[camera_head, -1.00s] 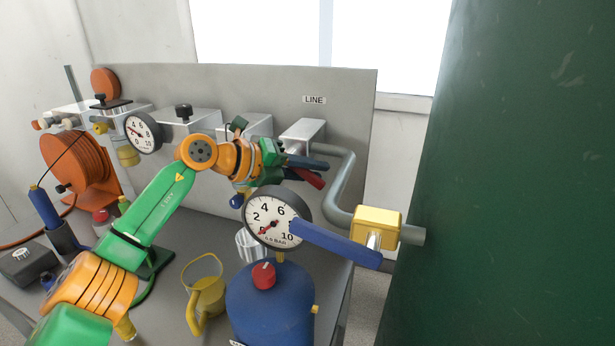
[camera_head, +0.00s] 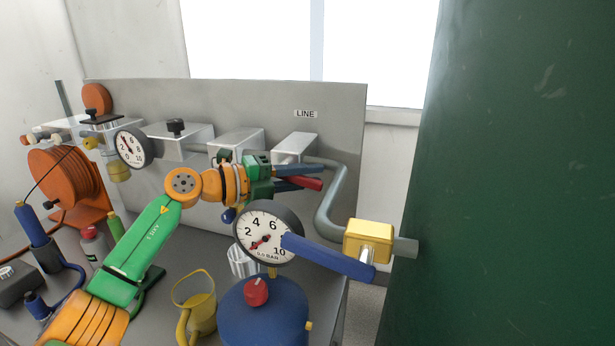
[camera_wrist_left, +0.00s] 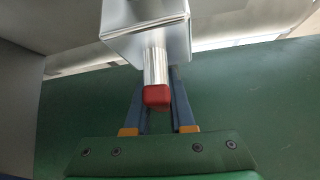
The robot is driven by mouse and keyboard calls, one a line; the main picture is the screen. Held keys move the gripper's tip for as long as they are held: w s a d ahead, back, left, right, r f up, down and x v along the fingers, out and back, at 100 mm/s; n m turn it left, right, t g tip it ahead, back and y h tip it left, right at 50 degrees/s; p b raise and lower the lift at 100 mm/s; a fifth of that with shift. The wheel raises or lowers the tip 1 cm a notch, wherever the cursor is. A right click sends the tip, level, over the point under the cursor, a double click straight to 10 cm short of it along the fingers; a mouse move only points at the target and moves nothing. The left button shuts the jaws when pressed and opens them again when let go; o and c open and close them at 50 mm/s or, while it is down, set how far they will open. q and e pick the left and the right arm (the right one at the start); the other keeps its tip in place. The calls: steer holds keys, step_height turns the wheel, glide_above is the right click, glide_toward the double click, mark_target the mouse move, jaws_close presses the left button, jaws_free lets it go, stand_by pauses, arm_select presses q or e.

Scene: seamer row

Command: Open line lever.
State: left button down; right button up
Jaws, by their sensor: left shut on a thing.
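The line lever has a red tip (camera_head: 309,184) and shows below the grey box (camera_head: 296,147) under the LINE label (camera_head: 305,114). In the left wrist view its red end (camera_wrist_left: 157,96) sits on a bright metal shaft that comes out of the box (camera_wrist_left: 146,30). My left gripper (camera_head: 300,176) has blue fingers and is shut on the lever. In the left wrist view the fingers (camera_wrist_left: 158,105) lie on both sides of the red end. The gripper partly hides the lever in the head view. My right gripper is not in view.
A pressure gauge (camera_head: 266,233) on a blue tank (camera_head: 263,315) stands in front of the gripper. A blue handle (camera_head: 328,257) on a yellow valve (camera_head: 368,242) is at right. A yellow jug (camera_head: 202,310) stands on the bench. A green wall (camera_head: 510,180) closes the right side.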

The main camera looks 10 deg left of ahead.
mark_target(287, 178)
arm_select(q)
steer(key=shift+r, duration=0.1)
steer(key=c, duration=0.8)
jaws_free()
steer(key=shift+o, duration=0.2)
steer(key=shift+a, duration=0.3)
steer(key=b+v, duration=0.3)
steer(key=v, duration=0.3)
steer(key=shift+s+a, duration=0.1)
steer(key=shift+s, duration=0.1)
steer(key=shift+s+a, duration=0.15)
